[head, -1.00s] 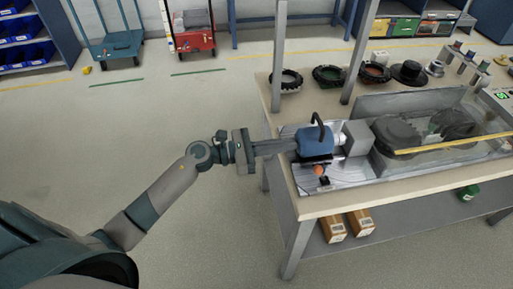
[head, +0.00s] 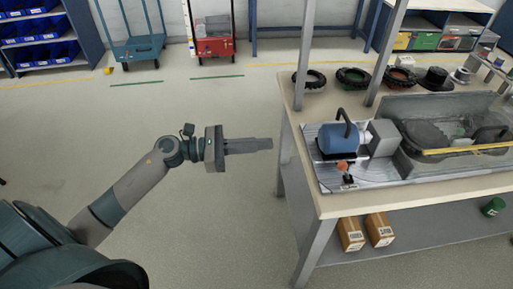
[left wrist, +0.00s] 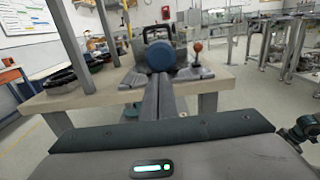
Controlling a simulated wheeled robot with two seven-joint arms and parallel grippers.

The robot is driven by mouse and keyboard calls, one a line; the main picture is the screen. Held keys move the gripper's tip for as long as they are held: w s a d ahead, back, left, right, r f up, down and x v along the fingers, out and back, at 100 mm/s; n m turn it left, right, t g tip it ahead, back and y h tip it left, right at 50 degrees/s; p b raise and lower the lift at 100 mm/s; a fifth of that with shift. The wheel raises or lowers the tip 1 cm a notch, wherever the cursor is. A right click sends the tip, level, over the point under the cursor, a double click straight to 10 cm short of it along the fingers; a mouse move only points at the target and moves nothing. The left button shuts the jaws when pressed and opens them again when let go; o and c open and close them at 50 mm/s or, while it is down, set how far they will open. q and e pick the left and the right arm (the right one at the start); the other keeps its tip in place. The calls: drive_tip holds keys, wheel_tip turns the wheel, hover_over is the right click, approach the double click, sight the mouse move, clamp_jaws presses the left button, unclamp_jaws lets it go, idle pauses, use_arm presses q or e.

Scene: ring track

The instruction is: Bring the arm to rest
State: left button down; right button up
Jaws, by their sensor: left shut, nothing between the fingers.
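My left gripper (head: 270,144) is shut and empty. In the head view it points right, in free air just left of the workbench's left edge, apart from the bench. In the left wrist view its closed fingers (left wrist: 158,100) point ahead at the blue motor (left wrist: 160,56). The blue motor (head: 338,140) with a black handle sits on a metal plate on the workbench (head: 420,188). A lever with an orange knob (head: 343,167) stands in front of it.
A clear-covered ring track (head: 450,138) fills the bench's right part. Several dark rings (head: 353,77) lie along the back. Two cardboard boxes (head: 379,229) and a green object (head: 493,206) are on the lower shelf. The floor (head: 215,230) left of the bench is open. Carts (head: 138,48) stand behind.

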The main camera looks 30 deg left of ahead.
use_arm(q)
drive_tip(key=shift+s+a, duration=0.15)
drive_tip(key=shift+a, duration=0.2)
idle(0.3)
